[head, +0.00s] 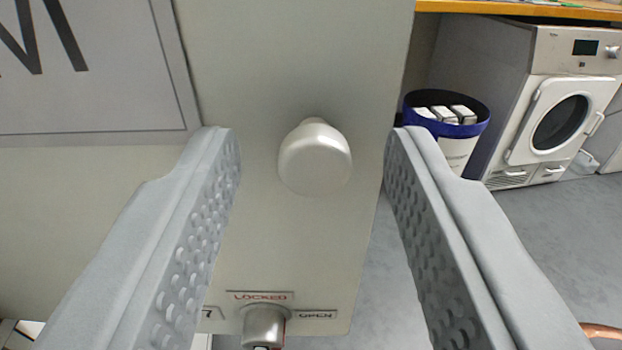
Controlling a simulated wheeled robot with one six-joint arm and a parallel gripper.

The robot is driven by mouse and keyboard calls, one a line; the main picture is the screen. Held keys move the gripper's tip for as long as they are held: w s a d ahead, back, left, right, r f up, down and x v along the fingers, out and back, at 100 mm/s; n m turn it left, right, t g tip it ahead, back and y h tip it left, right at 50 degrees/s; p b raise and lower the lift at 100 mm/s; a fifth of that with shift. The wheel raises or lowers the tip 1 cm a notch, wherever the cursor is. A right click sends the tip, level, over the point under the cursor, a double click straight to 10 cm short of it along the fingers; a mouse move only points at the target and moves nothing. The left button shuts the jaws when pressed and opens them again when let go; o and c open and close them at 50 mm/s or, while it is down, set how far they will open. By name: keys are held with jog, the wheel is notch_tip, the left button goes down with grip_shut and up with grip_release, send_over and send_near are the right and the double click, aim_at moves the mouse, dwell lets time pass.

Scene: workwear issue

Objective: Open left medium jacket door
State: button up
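A pale beige door (290,60) fills the left and middle of the view. A grey sign (85,100) with part of a large dark letter, which looks like an M, is on its left part. A round cream knob (315,158) sticks out near the door's right edge. My gripper (312,145) is open, with one finger on each side of the knob and a gap on both sides. Below the knob is a metal lock (263,324) with labels reading LOCKED (258,296) and OPEN (316,315). The lock's lower part is cut off by the frame.
Right of the door, a white front-loading machine (561,115) stands under a wooden worktop (520,9). A bin with a blue rim (448,129) holding white items stands beside it. Grey floor (570,230) is open at the right.

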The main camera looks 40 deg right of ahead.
jog(key=shift+s, duration=0.1)
jog(key=v, duration=1.7)
jog(key=shift+f, duration=0.1)
